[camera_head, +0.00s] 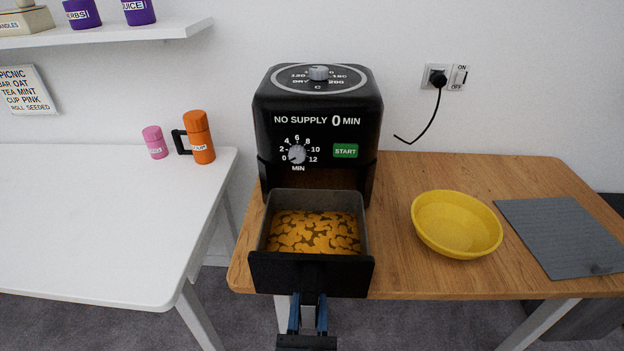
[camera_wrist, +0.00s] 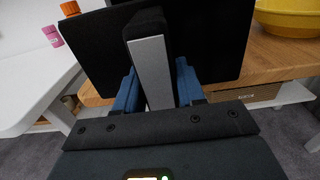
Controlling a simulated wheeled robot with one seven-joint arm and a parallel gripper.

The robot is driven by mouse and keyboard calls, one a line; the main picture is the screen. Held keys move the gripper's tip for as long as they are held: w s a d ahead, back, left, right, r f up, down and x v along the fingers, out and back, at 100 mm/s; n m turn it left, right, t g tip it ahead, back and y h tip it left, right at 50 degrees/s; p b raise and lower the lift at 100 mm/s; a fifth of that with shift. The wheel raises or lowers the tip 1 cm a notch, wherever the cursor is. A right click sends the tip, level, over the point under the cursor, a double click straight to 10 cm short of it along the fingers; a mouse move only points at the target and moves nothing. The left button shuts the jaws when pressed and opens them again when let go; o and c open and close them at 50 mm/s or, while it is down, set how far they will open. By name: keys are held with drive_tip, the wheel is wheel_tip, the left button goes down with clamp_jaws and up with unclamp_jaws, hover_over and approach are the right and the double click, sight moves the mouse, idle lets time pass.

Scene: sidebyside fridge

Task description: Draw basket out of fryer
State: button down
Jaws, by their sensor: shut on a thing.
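The black air fryer (camera_head: 318,120) stands on the wooden table against the wall. Its basket (camera_head: 264,232) is pulled forward out of the front opening and holds golden food pieces (camera_head: 315,232). The basket's black front panel (camera_head: 312,273) faces me. I cannot tell whether the basket's back end is still inside the fryer. My gripper (camera_head: 308,312) is below and in front of the panel, shut on the basket handle. In the wrist view the blue fingers (camera_wrist: 155,88) sit on either side of the handle (camera_wrist: 150,65), with the panel (camera_wrist: 205,40) behind it.
A yellow bowl (camera_head: 457,222) and a grey mat (camera_head: 562,236) lie on the wooden table (camera_head: 405,180) to the right. A white table (camera_head: 100,220) at left bears an orange flask (camera_head: 200,138) and a pink container (camera_head: 155,142). A black cord (camera_head: 437,100) hangs from the wall socket.

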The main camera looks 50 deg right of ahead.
drive_tip(key=shift+v, duration=1)
drive_tip(key=shift+p+v, duration=0.75)
drive_tip(key=shift+v, duration=1.3)
drive_tip(key=c, duration=1.3)
unclamp_jaws()
clamp_jaws()
